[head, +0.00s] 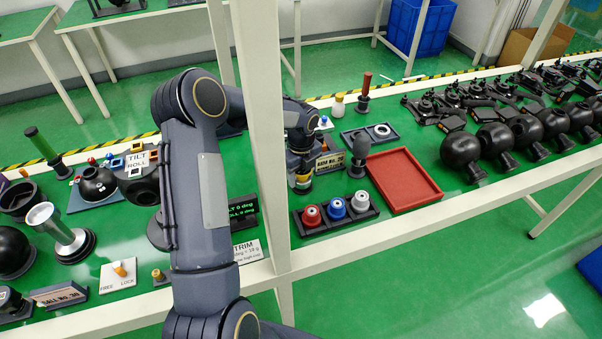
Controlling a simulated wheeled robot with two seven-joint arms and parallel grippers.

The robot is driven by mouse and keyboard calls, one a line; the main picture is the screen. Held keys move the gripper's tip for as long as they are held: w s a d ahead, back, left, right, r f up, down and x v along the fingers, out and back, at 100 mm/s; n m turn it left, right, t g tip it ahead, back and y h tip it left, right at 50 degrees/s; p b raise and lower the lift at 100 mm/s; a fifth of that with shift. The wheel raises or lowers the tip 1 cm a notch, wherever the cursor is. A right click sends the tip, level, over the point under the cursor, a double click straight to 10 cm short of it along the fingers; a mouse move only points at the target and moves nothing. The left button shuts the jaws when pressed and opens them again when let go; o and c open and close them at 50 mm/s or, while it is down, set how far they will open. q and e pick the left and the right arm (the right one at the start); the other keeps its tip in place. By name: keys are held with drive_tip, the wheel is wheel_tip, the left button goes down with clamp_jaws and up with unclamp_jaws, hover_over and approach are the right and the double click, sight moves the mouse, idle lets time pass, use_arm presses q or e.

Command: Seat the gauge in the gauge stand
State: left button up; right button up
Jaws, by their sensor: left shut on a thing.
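My left gripper (302,168) points down over the bench, left of the dark bulb-topped piece. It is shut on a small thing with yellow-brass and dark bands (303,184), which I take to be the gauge. The fingers and wrist hide much of it, and I cannot tell whether its lower end touches anything. I cannot single out the gauge stand with certainty. A red-handled piece (365,86) stands upright in a dark round base at the back. A green-handled piece (42,146) leans in the picture at the far left. My right gripper is not in view.
A white post (262,130) rises in front of the bench beside my left arm. A rack of red, blue and white knobs (310,216) and a red tray (402,181) are to the right. Black spheres (460,150) crowd the far right. A small sign (329,162) stands behind the gripper.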

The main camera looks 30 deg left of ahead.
use_arm(q)
drive_tip(key=shift+f, duration=0.25)
drive_tip(key=o, duration=1.2)
wheel_tip(320, 180, up, 8)
drive_tip(key=shift+f+b, duration=0.1)
drive_tip(key=shift+b, duration=0.2)
